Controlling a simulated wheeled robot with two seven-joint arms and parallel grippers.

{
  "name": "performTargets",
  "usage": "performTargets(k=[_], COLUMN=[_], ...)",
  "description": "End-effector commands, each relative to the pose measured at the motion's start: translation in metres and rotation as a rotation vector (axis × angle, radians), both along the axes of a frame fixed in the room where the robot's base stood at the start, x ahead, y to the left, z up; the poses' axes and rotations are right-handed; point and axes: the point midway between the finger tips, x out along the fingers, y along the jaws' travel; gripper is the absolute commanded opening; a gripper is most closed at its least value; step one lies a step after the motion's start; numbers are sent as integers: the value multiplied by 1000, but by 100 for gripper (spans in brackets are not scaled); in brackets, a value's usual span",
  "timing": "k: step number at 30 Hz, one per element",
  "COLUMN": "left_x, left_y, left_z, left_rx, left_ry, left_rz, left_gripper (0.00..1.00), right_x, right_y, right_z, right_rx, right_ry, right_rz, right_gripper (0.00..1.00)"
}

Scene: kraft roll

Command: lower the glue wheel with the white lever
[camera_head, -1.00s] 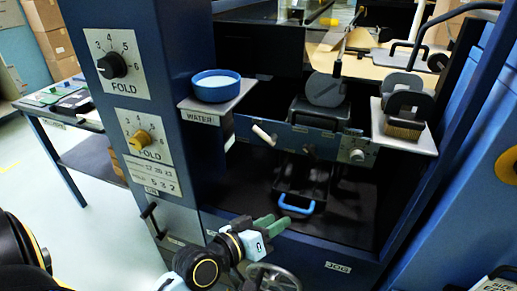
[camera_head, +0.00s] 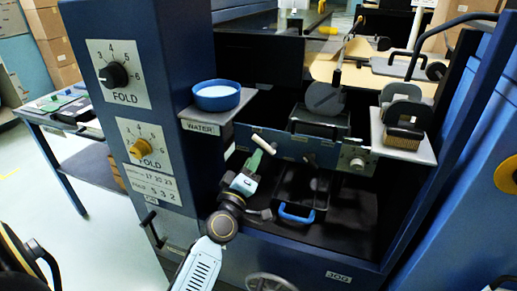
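The white lever (camera_head: 265,145) sticks out up and to the left from the blue crossbar (camera_head: 290,146), below the water shelf. A grey disc, seemingly the glue wheel (camera_head: 324,98), stands upright above a dark box behind the crossbar. My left gripper (camera_head: 253,161), with green fingertips, points up just below and left of the lever. The tips look very close to it, but I cannot tell whether they touch. The gap between the fingers is not clear. My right gripper is not in view.
A blue water bowl (camera_head: 217,97) sits on a shelf (camera_head: 212,116) left of the lever. A brush (camera_head: 404,133) is on the right shelf (camera_head: 421,152). A black tray with a blue handle (camera_head: 296,213) lies below the crossbar. The blue column (camera_head: 165,60) bounds the left side.

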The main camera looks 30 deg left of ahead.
Motion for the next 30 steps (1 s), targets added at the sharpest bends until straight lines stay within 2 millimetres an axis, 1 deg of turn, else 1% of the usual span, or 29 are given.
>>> performTargets(k=[1,3,6,9,14,21,22,23,30], left_x=[10,21,34,42,49,49,49,49,49], left_y=[2,5,7,9,11,11,11,11,11], left_z=[3,5,8,10,11,11,11,11,11], left_rx=[0,-1,0,0,0,1,1,1,1], left_ry=[-2,-2,-1,0,1,1,1,1,1], left_rz=[0,1,-1,0,-1,-1,-1,-1,-1], left_gripper=[37,37,37,37,37,37,36,32,0], right_x=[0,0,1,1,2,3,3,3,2], right_y=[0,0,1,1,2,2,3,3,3], right_z=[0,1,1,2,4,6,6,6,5], right_rx=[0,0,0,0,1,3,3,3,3], right_ry=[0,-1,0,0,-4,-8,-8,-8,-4], right_rz=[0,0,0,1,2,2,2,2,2], right_gripper=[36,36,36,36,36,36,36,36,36])
